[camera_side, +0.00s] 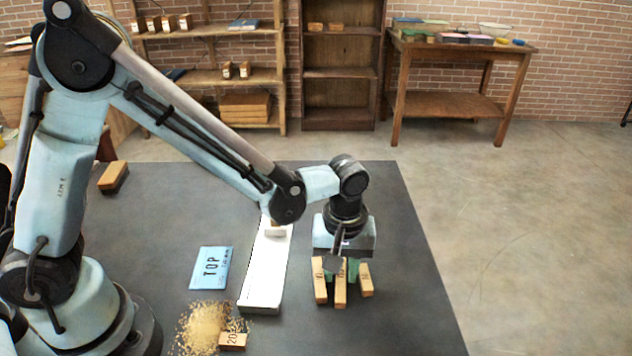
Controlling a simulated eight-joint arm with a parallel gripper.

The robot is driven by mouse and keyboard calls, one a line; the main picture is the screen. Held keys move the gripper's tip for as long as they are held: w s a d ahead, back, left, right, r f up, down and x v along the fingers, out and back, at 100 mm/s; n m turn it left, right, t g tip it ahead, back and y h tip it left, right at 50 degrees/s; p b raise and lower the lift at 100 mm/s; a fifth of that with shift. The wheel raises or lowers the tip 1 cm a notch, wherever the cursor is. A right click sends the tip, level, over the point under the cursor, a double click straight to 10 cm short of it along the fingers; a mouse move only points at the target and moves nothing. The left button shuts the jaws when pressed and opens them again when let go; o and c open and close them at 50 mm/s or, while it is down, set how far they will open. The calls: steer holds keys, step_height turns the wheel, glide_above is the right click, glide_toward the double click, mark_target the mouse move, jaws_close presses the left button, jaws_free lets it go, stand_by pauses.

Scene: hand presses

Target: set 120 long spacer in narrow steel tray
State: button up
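The narrow steel tray (262,285) lies lengthwise on the dark table, left of my gripper. A small block (275,231) shows near its far end, partly behind my arm. Three wooden blocks with small dark marks stand side by side right of the tray: a left one (320,287), a middle one (340,293) and a right one (366,283). Their marks are too small to read, so I cannot tell which is the 120 long spacer. My gripper (343,267) points down at the blocks. Green parts show between them. Its finger opening and any grip are unclear.
A blue TOP plate (211,268) lies left of the tray. A wooden block marked 20 (232,341) lies by a sawdust pile (203,326) at the front. Another block (113,177) is at the far left. The table's right side is clear.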

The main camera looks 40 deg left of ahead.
mark_target(341, 273)
jaws_close()
steer(key=shift+r, duration=2.5)
